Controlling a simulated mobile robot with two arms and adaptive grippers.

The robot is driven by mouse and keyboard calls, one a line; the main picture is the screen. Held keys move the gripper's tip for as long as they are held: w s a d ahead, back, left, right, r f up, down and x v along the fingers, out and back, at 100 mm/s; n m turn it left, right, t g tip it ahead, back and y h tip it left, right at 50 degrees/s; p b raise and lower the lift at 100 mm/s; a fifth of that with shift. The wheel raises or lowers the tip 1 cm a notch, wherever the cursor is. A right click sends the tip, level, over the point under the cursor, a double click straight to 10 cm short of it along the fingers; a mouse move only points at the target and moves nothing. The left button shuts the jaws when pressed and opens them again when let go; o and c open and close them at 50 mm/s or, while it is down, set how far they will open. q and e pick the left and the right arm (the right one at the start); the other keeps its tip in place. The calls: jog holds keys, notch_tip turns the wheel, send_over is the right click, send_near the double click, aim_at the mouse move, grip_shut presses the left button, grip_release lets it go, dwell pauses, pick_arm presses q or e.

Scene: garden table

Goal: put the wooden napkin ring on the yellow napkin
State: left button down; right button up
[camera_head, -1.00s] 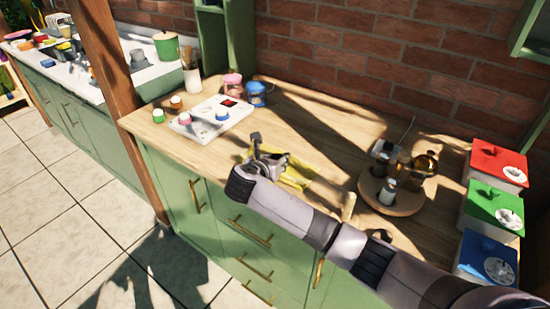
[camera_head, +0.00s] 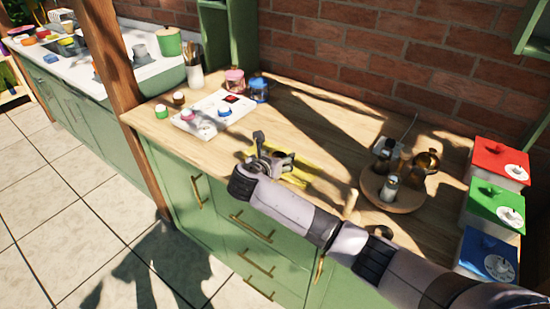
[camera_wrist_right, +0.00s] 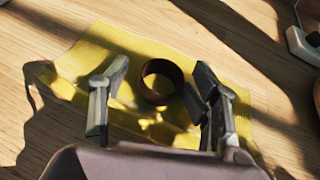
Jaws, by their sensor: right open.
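The wooden napkin ring (camera_wrist_right: 162,82), dark brown, sits on the yellow napkin (camera_wrist_right: 75,64) in the right wrist view, between my right gripper's open fingers. The fingers stand apart on either side of it, with napkin visible between. The napkin lies on the wooden counter and also shows in the head view (camera_head: 298,172), partly covered by my right gripper (camera_head: 270,150). The ring cannot be made out in the head view. My left gripper is in no view.
A round wooden board (camera_head: 392,197) with a glass pot and jars stands right of the napkin. Red (camera_head: 499,158), green (camera_head: 492,205) and blue (camera_head: 486,254) boxes line the right end. A white panel (camera_head: 214,116) with coloured knobs lies to the left. Bare counter (camera_head: 330,140) lies behind the napkin.

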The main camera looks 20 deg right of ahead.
jog(key=v, duration=0.8)
jog(key=r+v, duration=0.1)
jog(key=v, duration=0.3)
jog(key=shift+f, duration=0.1)
